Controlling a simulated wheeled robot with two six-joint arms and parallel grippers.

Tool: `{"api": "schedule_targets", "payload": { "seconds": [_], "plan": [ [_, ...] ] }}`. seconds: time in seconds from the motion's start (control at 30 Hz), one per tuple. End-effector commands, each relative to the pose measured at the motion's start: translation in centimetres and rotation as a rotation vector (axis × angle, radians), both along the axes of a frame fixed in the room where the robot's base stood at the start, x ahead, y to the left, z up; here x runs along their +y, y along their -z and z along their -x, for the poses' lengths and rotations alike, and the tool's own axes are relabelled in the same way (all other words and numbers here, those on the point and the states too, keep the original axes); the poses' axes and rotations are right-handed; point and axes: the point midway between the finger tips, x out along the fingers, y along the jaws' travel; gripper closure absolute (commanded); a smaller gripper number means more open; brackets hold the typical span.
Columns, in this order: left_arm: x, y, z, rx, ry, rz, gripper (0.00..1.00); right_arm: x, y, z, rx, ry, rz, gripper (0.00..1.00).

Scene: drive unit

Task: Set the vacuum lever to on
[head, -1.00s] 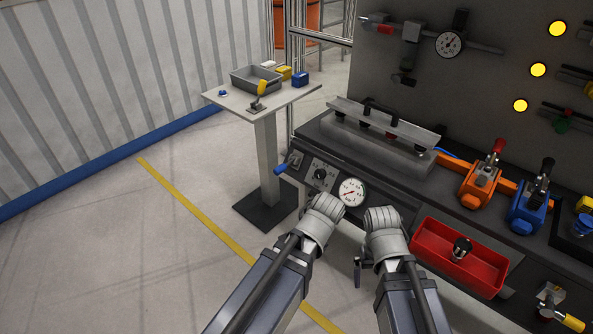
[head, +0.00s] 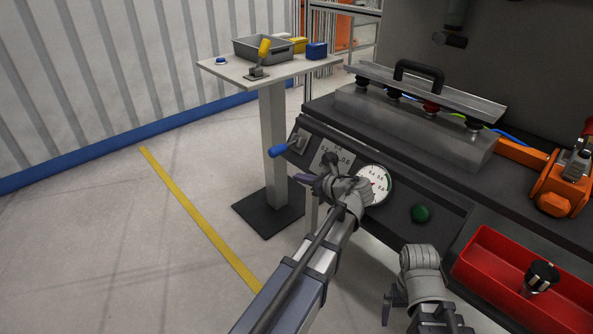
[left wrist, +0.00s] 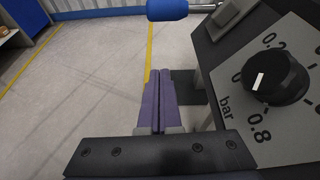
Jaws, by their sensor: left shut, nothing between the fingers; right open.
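The lever with a blue handle (head: 278,151) sticks out to the left from a grey mount at the left end of the bench's front panel (head: 440,195). Its blue handle also shows at the top edge of the left wrist view (left wrist: 167,10). My left gripper (head: 304,178) is shut and empty, in front of the panel, a little below and right of the handle and apart from it. Its purple fingers lie together in the left wrist view (left wrist: 160,76). My right gripper (head: 388,308) hangs low in front of the bench, away from the lever; it is open.
A black bar knob (left wrist: 273,77) and a round gauge (head: 373,185) sit right of the lever. A green button (head: 420,213) and a red tray (head: 500,285) are further right. A side table (head: 225,69) stands behind left. The floor at left is clear.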

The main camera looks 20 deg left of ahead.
Motion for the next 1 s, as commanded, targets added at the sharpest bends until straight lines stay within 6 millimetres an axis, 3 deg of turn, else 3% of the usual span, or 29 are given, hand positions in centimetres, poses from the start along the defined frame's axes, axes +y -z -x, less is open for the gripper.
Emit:
{"api": "schedule_targets", "payload": {
  "seconds": [0.03, 0.43, 0.87, 1.0],
  "plan": [
    [0.3, 0.6, -0.3, 0.013, 0.008, -0.023, 1.00, 0.1, 0.9, 0.1, 0.000, -0.002, 0.000, 0.00],
    [1.7, 0.8, -1.1, 0.031, 0.018, -0.052, 1.00, 0.1, 1.6, 0.1, 0.001, -0.004, -0.001, 0.00],
    [9.3, 3.9, -4.3, 0.030, 0.016, -0.049, 1.00, 0.2, 4.6, 0.0, 0.001, -0.010, -0.005, 0.00],
    [9.3, 1.3, -4.2, 0.030, 0.021, -0.049, 1.00, 0.2, 2.1, 0.0, 0.001, -0.007, -0.003, 0.00]
  ]
}}
